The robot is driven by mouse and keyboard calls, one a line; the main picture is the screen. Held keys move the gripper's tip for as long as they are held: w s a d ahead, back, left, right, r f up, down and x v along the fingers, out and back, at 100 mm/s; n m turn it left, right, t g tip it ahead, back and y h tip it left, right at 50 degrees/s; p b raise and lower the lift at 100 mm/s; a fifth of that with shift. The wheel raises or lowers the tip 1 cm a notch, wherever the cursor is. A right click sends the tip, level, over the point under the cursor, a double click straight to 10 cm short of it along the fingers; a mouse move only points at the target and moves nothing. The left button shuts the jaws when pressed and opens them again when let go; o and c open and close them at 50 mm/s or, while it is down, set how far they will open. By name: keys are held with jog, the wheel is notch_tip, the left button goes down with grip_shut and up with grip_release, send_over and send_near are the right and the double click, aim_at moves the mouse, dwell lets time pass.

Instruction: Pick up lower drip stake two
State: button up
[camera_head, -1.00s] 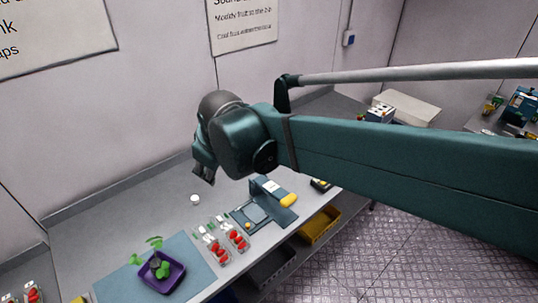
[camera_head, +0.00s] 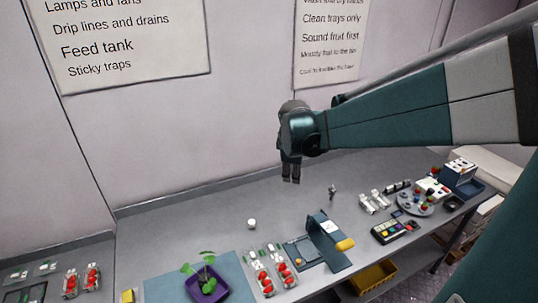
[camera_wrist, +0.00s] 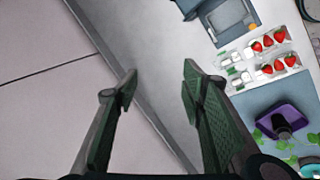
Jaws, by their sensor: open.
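I cannot make out any drip stake in either view. My gripper (camera_head: 291,180) hangs above the back of the grey bench, pointing down. In the wrist view my gripper (camera_wrist: 160,80) shows its two green fingers apart, with nothing between them. Below them are only the bench top and its back edge.
The bench (camera_head: 180,224) holds a purple pot with a seedling (camera_head: 207,284), strawberry punnets (camera_head: 272,272), a blue-grey scale (camera_head: 318,243) with a yellow part, and a white cap (camera_head: 252,223). More small gear stands at right. Wall signs (camera_head: 125,40) hang behind. The back left bench is bare.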

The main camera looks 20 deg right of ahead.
jog(key=w+d+f+n+g+h, duration=0.1)
jog(key=w+d+f+n, duration=0.1)
jog(key=w+d+f, duration=0.4)
jog(key=w+d+f+n+g, duration=0.1)
jog(key=w+d+f+n, duration=0.25)
jog(key=d, duration=0.45)
jog(key=n+g+p, duration=0.2)
jog(key=n, duration=0.2)
send_near(332, 189)
notch_tip(332, 189, down, 3)
jog(key=shift+d+f+h, duration=0.1)
jog(key=shift+d+h, duration=0.2)
jog(key=shift+f, duration=0.15)
jog(key=shift+x, duration=1.1)
jog(key=shift+f, duration=0.1)
jog(key=shift+p+x, duration=0.65)
jog(key=shift+x, duration=1.9)
jog(key=shift+d, duration=0.1)
jog(key=shift+c, duration=0.4)
